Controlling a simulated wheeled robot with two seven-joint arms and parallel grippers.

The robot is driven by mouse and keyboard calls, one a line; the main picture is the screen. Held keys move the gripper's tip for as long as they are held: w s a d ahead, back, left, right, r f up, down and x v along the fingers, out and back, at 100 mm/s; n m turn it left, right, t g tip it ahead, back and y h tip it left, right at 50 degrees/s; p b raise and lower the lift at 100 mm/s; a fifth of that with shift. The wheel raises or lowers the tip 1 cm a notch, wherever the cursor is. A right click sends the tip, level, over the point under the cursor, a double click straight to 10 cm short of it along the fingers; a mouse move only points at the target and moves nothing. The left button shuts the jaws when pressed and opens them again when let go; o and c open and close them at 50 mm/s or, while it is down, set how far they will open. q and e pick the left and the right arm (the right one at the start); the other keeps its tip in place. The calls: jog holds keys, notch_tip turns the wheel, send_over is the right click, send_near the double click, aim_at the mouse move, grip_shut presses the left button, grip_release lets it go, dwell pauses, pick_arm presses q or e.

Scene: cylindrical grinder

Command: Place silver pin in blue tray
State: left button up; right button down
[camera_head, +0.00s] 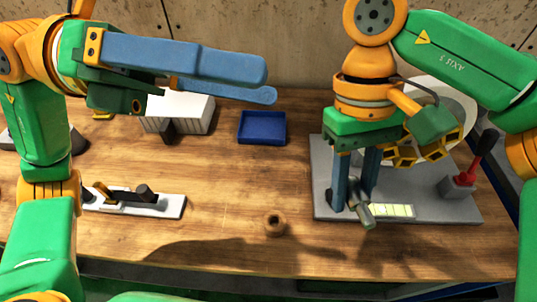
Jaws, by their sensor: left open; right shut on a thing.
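The blue tray (262,128) lies on the wooden table near its back middle, and its inside looks empty. My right gripper (352,200) points down over the grey machine plate at the right. Its blue fingers are shut on a small grey-silver pin (365,214), which sits low between the fingertips and is partly hidden by them. I cannot tell whether the pin touches the plate. My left gripper (268,84) is open and empty, raised at the upper left, with its long blue fingers pointing right, above and in front of the white box.
The grey plate (440,207) carries a pale scale strip (391,210), a red-based lever (462,180) and a round disc. A brown ring (275,223) lies at the front middle. A white fixture (165,204) lies at the left. A ribbed white box (190,115) stands behind.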

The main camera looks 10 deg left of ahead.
aim_at(348, 196)
pick_arm(q)
jog(key=d+f+m+t+y, duration=0.1)
jog(key=d+f+y, duration=0.1)
jog(key=d+f, duration=0.2)
jog(key=d+f+m+t+y, duration=0.1)
jog(key=d+f+y, duration=0.1)
jog(key=d+f, duration=0.2)
jog(key=d+f+m+y, duration=0.1)
jog(key=d+f, duration=0.3)
jog(key=f, duration=0.4)
jog(key=shift+w+d+t+y, duration=0.25)
jog(key=shift+w+t+y, duration=0.15)
jog(key=shift+y, duration=0.3)
jog(key=c, duration=1.3)
grip_shut()
pick_arm(e)
jog(key=c, duration=0.6)
grip_release()
jog(key=shift+o, duration=1)
jog(key=shift+r, duration=0.1)
